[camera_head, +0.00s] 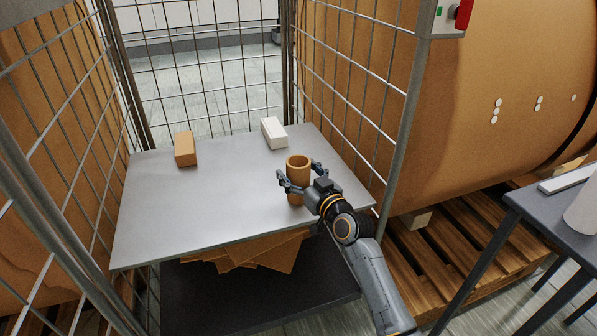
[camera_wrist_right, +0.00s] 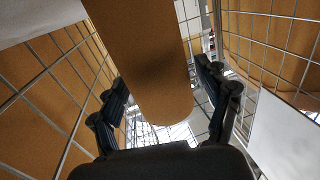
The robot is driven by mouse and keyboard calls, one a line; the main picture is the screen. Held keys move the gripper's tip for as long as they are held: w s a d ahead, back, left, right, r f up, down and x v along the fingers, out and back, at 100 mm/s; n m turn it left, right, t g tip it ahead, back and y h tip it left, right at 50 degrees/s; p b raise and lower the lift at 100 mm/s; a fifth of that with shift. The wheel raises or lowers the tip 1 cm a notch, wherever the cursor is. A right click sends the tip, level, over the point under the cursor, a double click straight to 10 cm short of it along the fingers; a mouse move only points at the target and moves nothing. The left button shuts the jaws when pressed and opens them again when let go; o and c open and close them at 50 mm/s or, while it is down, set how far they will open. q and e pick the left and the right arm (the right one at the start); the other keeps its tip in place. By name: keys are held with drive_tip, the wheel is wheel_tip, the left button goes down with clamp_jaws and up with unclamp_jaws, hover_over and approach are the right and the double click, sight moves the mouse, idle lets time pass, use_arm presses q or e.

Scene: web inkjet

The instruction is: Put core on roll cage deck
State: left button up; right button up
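The core (camera_head: 296,178) is a brown, hollow cylinder standing upright over the roll cage deck (camera_head: 220,215), toward its right side. It appears to rest on the deck, though its base is partly hidden. My right gripper (camera_head: 299,171) is around the core, with one finger on each side. The fingers look spread, with a slight gap beside the core. In the right wrist view, the core (camera_wrist_right: 150,65) fills the space between the fingers of my right gripper (camera_wrist_right: 162,75). My left gripper is not in view.
A brown box (camera_head: 185,149) and a white box (camera_head: 274,133) stand at the back of the deck. Wire mesh walls (camera_head: 365,75) bound its sides and back. Brown sheets (camera_head: 250,252) lie on the dark lower shelf (camera_head: 210,295). The deck's left and front are clear.

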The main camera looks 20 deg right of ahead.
sight(305, 178)
drive_tip(key=shift+r, duration=0.1)
drive_tip(key=p+v, duration=0.1)
drive_tip(key=v, duration=0.3)
drive_tip(key=p+v, duration=0.1)
drive_tip(key=v, duration=0.7)
drive_tip(key=s+a+f+n+g, duration=0.1)
drive_tip(key=s+a+f+g, duration=0.25)
drive_tip(key=s+f, duration=0.25)
drive_tip(key=s+a+f+g, duration=0.2)
drive_tip(key=s+f+g, duration=0.2)
drive_tip(key=s+f, duration=0.25)
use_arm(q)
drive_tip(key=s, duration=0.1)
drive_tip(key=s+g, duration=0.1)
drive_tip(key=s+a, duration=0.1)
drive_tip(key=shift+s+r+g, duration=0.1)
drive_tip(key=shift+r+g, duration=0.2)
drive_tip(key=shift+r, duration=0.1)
use_arm(e)
drive_tip(key=s+d+f+g+h, duration=0.1)
drive_tip(key=s+f+g+h, duration=0.1)
drive_tip(key=s, duration=0.7)
drive_tip(key=s+d+f+m+g+h, duration=0.1)
drive_tip(key=s+g, duration=0.3)
drive_tip(key=s, duration=0.5)
drive_tip(key=shift+d+f+m+h, duration=0.3)
drive_tip(key=shift+d+f+h, duration=0.1)
drive_tip(key=shift+d+f, duration=0.3)
drive_tip(key=shift+g, duration=0.25)
